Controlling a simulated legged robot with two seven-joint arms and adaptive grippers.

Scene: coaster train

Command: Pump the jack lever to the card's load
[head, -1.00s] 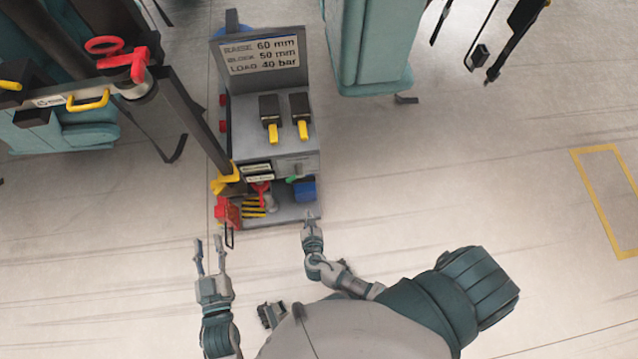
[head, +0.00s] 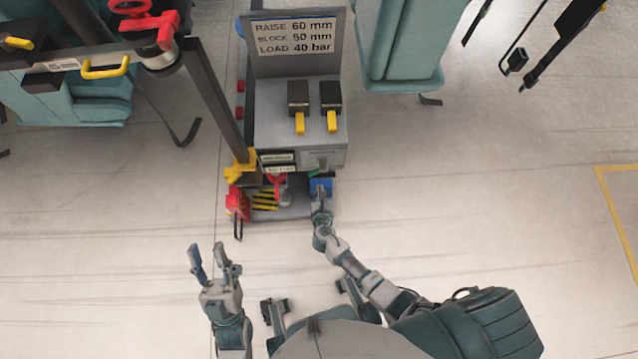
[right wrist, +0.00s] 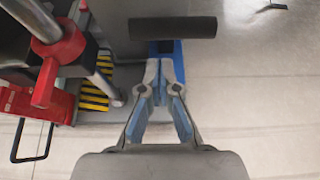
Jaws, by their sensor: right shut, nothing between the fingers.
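The card (head: 294,36) on the cart's upright board reads RAISE 60 mm, BLOCK 50 mm, LOAD 40 bar. Low on the cart is a blue part (head: 319,186); in the right wrist view a black bar (right wrist: 172,27) lies across it, perhaps the jack lever's grip. My right gripper (head: 320,192) is shut and empty, close to the blue part. In the right wrist view its fingertips (right wrist: 160,64) are over the blue part, just short of the black bar; contact cannot be told. My left gripper (head: 208,250) is open and empty, in front of the cart to the left.
The cart (head: 300,120) holds two black blocks with yellow tabs (head: 315,110). A red part (right wrist: 62,60) on a metal rod and yellow-black stripes (right wrist: 97,90) stand left of my right gripper. A dark post (head: 213,100) rises at the cart's left. Floor to the right is clear.

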